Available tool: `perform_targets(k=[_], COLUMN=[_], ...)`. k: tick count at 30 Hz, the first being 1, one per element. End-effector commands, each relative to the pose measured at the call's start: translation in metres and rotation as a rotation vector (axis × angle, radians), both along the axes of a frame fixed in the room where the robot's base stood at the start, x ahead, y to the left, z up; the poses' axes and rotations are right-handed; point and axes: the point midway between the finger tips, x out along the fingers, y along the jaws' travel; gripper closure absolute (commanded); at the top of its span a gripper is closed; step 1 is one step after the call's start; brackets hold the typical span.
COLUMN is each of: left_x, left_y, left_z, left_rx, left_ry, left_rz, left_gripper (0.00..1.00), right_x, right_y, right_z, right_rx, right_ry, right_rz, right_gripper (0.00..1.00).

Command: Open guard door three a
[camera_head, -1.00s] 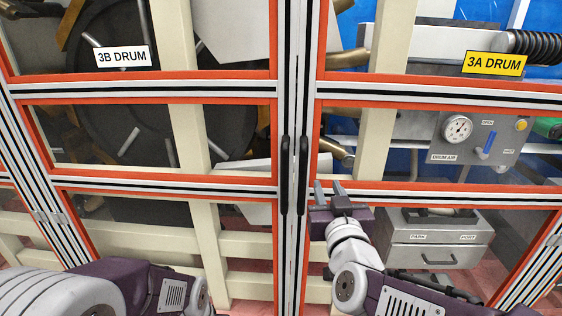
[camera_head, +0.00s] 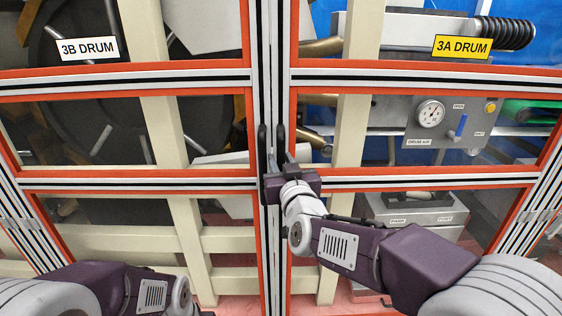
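Guard door 3A (camera_head: 420,183) is the right-hand framed panel, with orange edging and a yellow "3A DRUM" label (camera_head: 462,47). It stands shut beside the left panel. Its black upright handle (camera_head: 281,140) is on its left edge, close to the centre post. My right gripper (camera_head: 281,162) is at the lower part of this handle, with its fingers apart and the handle appearing between them. Whether the fingers touch it I cannot tell. My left gripper is out of view; only part of my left arm shows at the bottom left.
Guard door 3B (camera_head: 120,184), with a white "3B DRUM" label (camera_head: 89,48), is shut on the left. Its own black handle (camera_head: 263,150) is very close to the 3A handle. Behind the 3A panel are a gauge (camera_head: 430,113) and a blue lever (camera_head: 459,127).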

Motion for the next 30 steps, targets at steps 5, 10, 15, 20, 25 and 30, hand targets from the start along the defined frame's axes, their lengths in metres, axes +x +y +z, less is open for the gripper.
perform_targets(k=[5,10,15,20,25,30], left_x=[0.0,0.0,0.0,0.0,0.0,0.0], left_y=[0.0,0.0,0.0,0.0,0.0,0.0], left_z=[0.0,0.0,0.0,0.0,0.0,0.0], left_rx=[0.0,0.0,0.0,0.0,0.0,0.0], left_ry=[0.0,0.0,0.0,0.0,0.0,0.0], left_rz=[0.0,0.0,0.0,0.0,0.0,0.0], left_gripper=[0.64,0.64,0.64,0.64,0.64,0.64], right_x=[0.0017,0.0014,0.0013,0.0013,0.0012,0.0012], right_y=[0.0002,0.0003,0.0002,0.0003,0.0002,0.0002], right_z=[0.0003,0.0002,0.0001,0.0,-0.0001,-0.0003], right_rx=[0.0,0.001,0.001,0.001,0.001,0.001], right_ry=[-0.001,0.0,0.0,0.0,0.0,0.001], right_rz=[0.0,0.0,0.0,0.0,0.0,0.0], right_gripper=[0.72,1.0,1.0,1.0,1.0,1.0])
